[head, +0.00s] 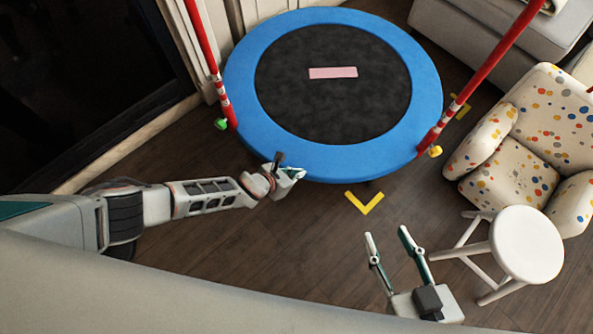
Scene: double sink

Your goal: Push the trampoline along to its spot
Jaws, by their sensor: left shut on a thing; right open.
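The trampoline (410,90) is round, with a blue padded rim, a black mat and a pink rectangle on the mat. Red posts rise from its left (203,42) and right (490,62) sides. My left gripper (293,172) is at the trampoline's near edge, left of the middle, and is shut on the rim. My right gripper (386,238) is open and empty, over the floor in front of the trampoline, apart from it. A yellow corner mark (364,202) lies on the floor just in front of the rim. Another yellow mark (459,106) shows behind the right post.
A dotted armchair (540,130) stands at the right, with a white stool (526,245) in front of it. A grey sofa (490,35) is at the back right. A dark panel (80,80) and wall line the left. Wooden floor (240,260) is bare in front.

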